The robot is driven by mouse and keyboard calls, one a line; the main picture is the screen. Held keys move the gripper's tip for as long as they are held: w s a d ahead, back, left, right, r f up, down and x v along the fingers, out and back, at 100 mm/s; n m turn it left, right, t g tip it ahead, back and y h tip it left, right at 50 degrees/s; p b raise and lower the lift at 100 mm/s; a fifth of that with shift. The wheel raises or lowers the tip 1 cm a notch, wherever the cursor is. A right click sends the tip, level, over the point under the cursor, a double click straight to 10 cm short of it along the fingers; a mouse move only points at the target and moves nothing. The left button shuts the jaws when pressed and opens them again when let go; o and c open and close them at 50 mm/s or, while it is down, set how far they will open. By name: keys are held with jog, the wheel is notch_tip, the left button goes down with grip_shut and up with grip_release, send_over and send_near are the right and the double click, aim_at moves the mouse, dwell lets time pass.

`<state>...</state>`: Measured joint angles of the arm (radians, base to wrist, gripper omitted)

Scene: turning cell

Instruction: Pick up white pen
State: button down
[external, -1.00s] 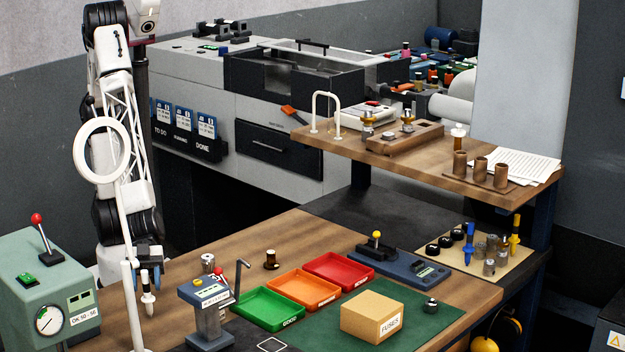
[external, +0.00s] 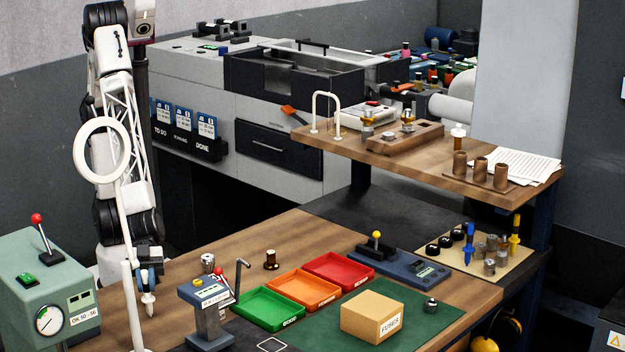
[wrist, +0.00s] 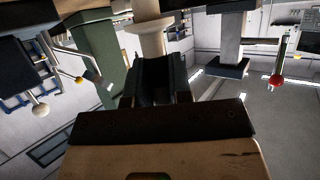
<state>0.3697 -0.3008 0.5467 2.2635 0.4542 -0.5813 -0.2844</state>
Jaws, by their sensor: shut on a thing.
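The white pen (external: 149,299) is upright with its narrow end down, at the left part of the wooden table in the external view. My gripper (external: 148,281) is shut around its upper part from above. The fingers hide the pen's top. I cannot tell whether its lower end touches the table. In the wrist view a pale, rounded piece of the pen (wrist: 151,40) shows just beyond my dark gripper fingers (wrist: 155,75).
A grey lever press (external: 208,310) stands close to the right of the pen. The green gauge box (external: 50,290) and the white ring lamp (external: 128,150) are at left. Green (external: 270,308), orange (external: 303,288) and red (external: 340,270) trays lie further right.

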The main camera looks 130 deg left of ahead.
aim_at(144, 271)
jog(key=shift+r, duration=0.1)
jog(key=shift+r, duration=0.85)
jog(key=shift+s+a+r, duration=0.1)
jog(key=shift+s+r, duration=0.1)
jog(key=shift+r, duration=0.7)
jog(key=s+a, duration=0.3)
jog(key=s, duration=0.4)
jog(key=s+a+r, duration=0.1)
jog(key=s+a, duration=0.2)
jog(key=s, duration=0.4)
jog(key=shift+a+r, duration=0.15)
jog(key=shift+a, duration=0.1)
